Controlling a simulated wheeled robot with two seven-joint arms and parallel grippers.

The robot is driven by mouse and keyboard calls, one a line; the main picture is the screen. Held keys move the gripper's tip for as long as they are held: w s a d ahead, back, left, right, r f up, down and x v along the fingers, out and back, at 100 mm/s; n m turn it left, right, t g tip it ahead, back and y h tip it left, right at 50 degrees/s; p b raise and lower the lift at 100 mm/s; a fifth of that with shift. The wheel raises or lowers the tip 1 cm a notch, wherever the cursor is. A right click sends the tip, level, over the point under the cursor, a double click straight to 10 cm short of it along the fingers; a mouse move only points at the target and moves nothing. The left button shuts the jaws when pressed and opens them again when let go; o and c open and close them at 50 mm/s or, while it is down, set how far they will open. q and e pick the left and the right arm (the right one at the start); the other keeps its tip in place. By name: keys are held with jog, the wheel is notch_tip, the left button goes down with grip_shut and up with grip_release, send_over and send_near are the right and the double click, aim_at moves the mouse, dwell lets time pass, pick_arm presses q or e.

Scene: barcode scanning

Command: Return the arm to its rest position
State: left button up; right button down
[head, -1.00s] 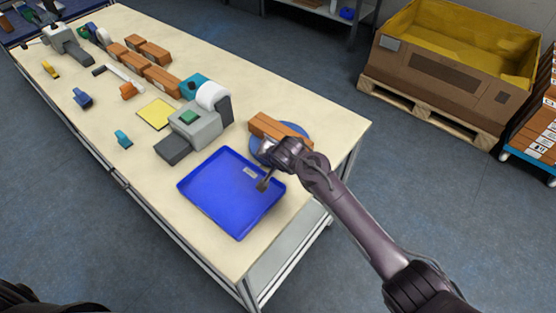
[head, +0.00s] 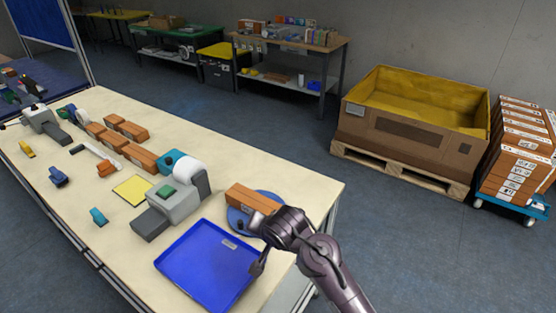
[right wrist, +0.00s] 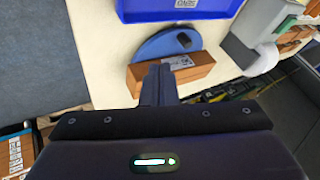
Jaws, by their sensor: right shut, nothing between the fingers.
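My right gripper (head: 256,262) is at the right edge of the blue tray (head: 190,270) in the head view, with its arm coming in from the lower right. In the right wrist view its fingers (right wrist: 158,84) are together and hold nothing, in front of a brown box (right wrist: 192,74). That box (head: 250,200) rests on a round blue plate (head: 236,222) on the table in the head view. In the wrist view the plate (right wrist: 158,46) shows just beyond the box. My left gripper is not in view.
The table (head: 290,165) also holds a grey label printer (head: 172,207), a yellow pad (head: 132,188), several brown boxes (head: 138,155) and small tools. A large carton (head: 415,135) on a pallet and a blue cart (head: 510,205) with stacked boxes stand right, across open floor.

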jog(key=s+d+f+n+g+h, duration=0.25)
jog(key=s+d+n, duration=0.25)
jog(key=s+d, duration=1.9)
notch_tip(320, 180, down, 29)
jog(key=d+g+b, duration=0.2)
jog(key=s+d+f+h+b, duration=0.1)
jog(key=s+d+f+b, duration=0.1)
jog(key=s+f, duration=1.8)
notch_tip(320, 180, down, 3)
jog(key=shift+d+r+n+g, duration=0.15)
jog(key=shift+d+n+g, duration=0.25)
jog(key=shift+d, duration=0.3)
